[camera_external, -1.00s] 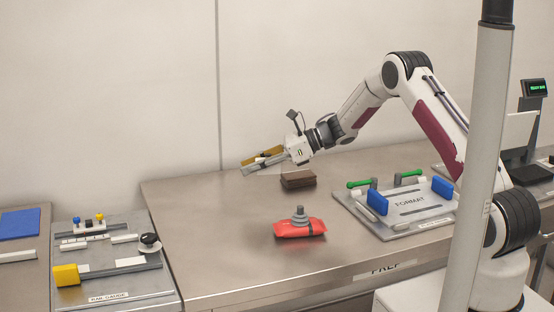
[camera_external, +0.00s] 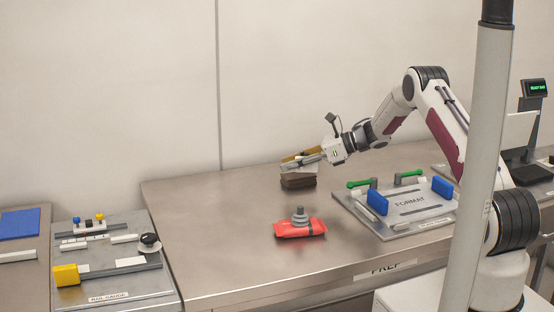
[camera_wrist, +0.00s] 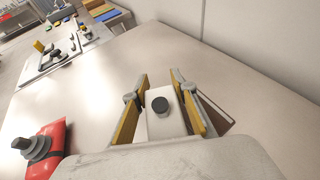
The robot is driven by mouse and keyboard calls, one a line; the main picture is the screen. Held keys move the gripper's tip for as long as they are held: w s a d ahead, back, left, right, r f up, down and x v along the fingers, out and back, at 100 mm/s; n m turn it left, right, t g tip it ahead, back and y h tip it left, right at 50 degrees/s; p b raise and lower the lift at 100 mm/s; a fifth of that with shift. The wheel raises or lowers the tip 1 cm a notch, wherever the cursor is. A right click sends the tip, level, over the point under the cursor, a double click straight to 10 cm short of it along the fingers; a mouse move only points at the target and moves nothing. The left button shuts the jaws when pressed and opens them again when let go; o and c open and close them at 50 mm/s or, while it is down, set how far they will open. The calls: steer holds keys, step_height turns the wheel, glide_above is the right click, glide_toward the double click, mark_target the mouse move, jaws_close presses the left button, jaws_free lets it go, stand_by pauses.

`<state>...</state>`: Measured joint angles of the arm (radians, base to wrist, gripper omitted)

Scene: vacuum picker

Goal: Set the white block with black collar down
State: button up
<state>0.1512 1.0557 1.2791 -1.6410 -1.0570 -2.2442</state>
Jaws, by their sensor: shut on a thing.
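The white block (camera_wrist: 158,128) with its round black collar (camera_wrist: 160,104) sits between the two yellow-padded fingers of my gripper (camera_wrist: 159,82) in the wrist view. My gripper is shut on it. In the external view my gripper (camera_external: 298,161) is low over the back part of the steel table, tilted down to the left. The block is mostly hidden there by the fingers. I cannot tell whether its underside touches anything.
A brown block (camera_external: 298,182) lies directly below or beside my gripper. A red packet with a grey stepped cup (camera_external: 300,228) lies nearer the front. A FORMAT plate (camera_external: 405,207) with blue and green clamps stands right. The table's left part (camera_external: 215,220) is clear.

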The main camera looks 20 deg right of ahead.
steer(key=shift+m+t, duration=0.3)
steer(key=shift+t, duration=0.2)
steer(key=w+d, duration=0.1)
steer(key=d, duration=0.2)
steer(key=w+d, duration=0.1)
steer(key=d, duration=0.3)
steer(key=w+d, duration=0.1)
steer(key=d, duration=0.3)
steer(key=shift+d, duration=0.25)
steer(key=s+d+r+n+g, duration=0.1)
steer(key=d+r, duration=0.2)
steer(key=d, duration=0.7)
steer(key=shift+s+d+r, duration=0.3)
steer(key=shift+r, duration=0.1)
steer(key=shift+s, duration=0.1)
glide_above(349, 176)
steer(key=shift+f, duration=3.1)
steer(key=shift+f, duration=1.85)
